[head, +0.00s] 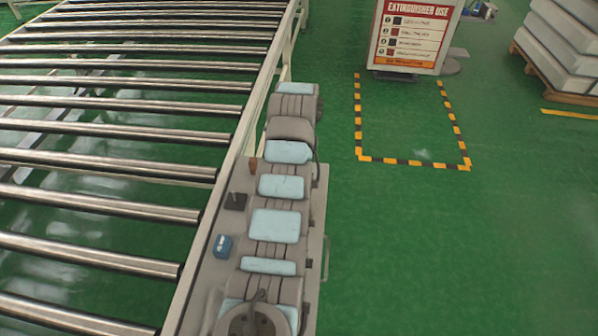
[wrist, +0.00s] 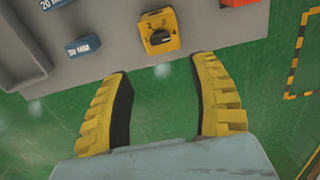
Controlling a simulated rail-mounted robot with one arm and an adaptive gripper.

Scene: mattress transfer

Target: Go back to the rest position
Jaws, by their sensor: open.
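My gripper (wrist: 160,68) shows in the wrist view with its two yellow, black-lined fingers spread apart and nothing between them. A yellow rotary switch with a dark knob (wrist: 159,32) sits on a grey panel (wrist: 215,33) just past the fingertips. The fingers appear clear of the switch. In the head view my arm lies along the grey panel (head: 316,215) beside the conveyor, and my gripper cannot be made out there.
A blue block (wrist: 84,46) sits on the panel left of the switch; a blue block (head: 223,246) and a dark fixture (head: 235,201) show in the head view. A roller conveyor (head: 120,132) fills the left. Green floor lies right, with an extinguisher sign (head: 412,35) and stacked white slabs (head: 560,40).

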